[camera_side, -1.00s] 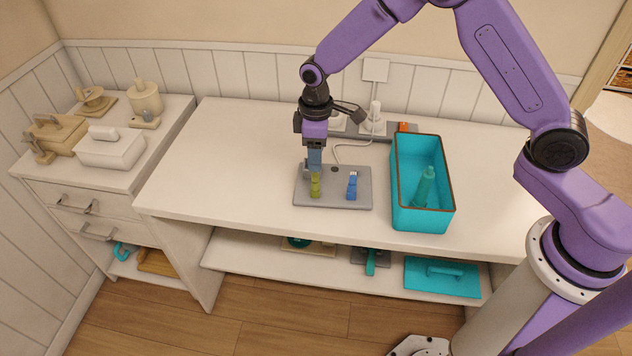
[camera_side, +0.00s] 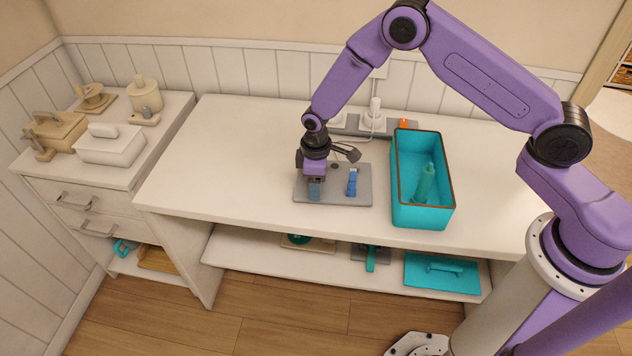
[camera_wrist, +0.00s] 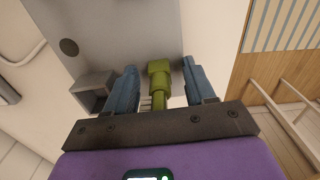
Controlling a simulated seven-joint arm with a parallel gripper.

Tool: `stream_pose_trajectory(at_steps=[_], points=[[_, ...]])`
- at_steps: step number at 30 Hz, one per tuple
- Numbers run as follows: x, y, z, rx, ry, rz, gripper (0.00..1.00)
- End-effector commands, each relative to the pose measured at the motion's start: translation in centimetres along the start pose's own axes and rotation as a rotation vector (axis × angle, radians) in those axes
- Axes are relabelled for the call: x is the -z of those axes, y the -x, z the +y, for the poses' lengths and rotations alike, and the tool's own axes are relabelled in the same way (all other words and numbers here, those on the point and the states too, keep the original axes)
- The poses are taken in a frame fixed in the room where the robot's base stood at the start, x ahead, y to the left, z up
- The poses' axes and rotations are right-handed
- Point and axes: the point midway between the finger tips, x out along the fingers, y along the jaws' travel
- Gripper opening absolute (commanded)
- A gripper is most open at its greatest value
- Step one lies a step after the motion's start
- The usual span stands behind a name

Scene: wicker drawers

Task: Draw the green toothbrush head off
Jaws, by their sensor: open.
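The green toothbrush head (camera_wrist: 160,82) shows in the wrist view between the two blue fingers of my gripper (camera_wrist: 159,85), with a gap on each side. My gripper is open around it. In the side view my gripper (camera_side: 314,190) is low over the left part of the grey plate (camera_side: 335,199) and hides the green head. The blue toothbrush head (camera_side: 352,182) stands on the right part of the same plate.
A teal bin (camera_side: 421,216) with a teal toothbrush handle (camera_side: 424,183) in it stands right of the plate. A power strip with plugs (camera_side: 372,125) lies behind, with a cable. The table's left part is clear.

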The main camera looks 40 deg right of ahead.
Motion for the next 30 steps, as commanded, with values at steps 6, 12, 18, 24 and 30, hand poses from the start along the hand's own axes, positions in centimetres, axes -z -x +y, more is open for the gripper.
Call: stream_pose_trajectory(at_steps=[6, 12, 18, 24, 30], points=[[0.0, 0.0, 0.0, 0.000, 0.000, 0.000, 0.31], [0.0, 0.0, 0.0, 0.000, 0.000, 0.000, 0.00], [0.0, 0.7, 0.0, 0.000, 0.000, 0.001, 0.00], [0.0, 1.7, 0.0, 0.000, 0.000, -0.001, 0.00], [0.0, 2.7, 0.0, 0.000, 0.000, 0.001, 0.00]])
